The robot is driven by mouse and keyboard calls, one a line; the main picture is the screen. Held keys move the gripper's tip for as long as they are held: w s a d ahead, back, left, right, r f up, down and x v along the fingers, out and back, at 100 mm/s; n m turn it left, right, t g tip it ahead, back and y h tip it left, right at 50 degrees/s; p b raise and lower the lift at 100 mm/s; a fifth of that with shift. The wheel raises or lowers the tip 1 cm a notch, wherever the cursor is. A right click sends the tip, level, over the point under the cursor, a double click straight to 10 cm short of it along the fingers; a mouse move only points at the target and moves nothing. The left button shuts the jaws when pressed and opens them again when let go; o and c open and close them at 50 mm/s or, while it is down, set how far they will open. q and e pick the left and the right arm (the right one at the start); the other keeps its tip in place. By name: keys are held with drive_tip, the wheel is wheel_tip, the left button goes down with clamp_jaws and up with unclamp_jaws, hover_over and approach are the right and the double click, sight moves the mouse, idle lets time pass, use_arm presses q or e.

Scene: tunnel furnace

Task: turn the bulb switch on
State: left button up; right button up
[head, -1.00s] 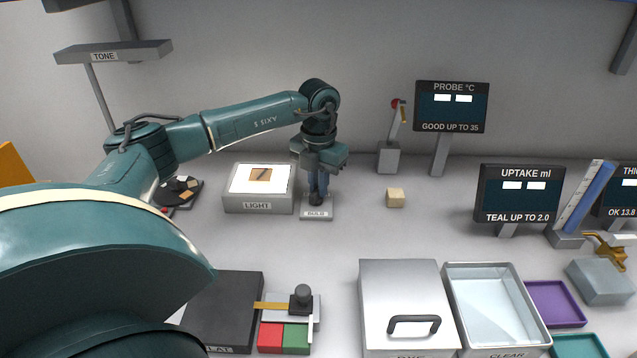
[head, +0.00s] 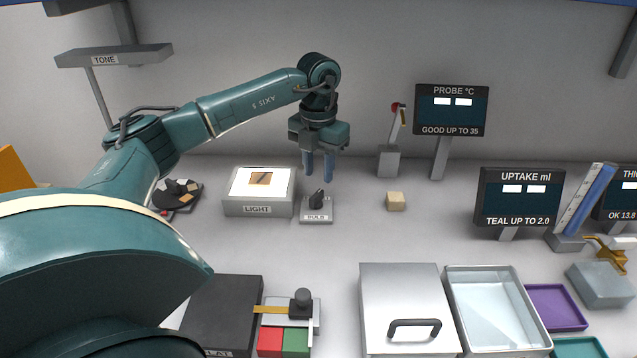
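The bulb switch (head: 316,209) is a small grey plate labelled BULB with a black knob or lever (head: 317,198) tilted a little to the right. It sits just right of the light box (head: 258,206), labelled LIGHT, whose top is bright white with a small tan square on it. My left gripper (head: 320,177) hangs above and slightly behind the switch. Its two blue fingers point down, apart and empty, and clear of the lever. My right gripper does not show.
A small tan block (head: 395,201) lies right of the switch. The PROBE display (head: 451,112) stands behind at right. A black round dish (head: 178,194) is left of the light box. A lidded box (head: 405,295) is in front. The table around the switch is mostly clear.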

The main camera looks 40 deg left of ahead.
sight(319, 193)
use_arm(q)
wheel_tip(319, 193, up, 8)
drive_tip(key=shift+f, duration=0.1)
idle(0.7)
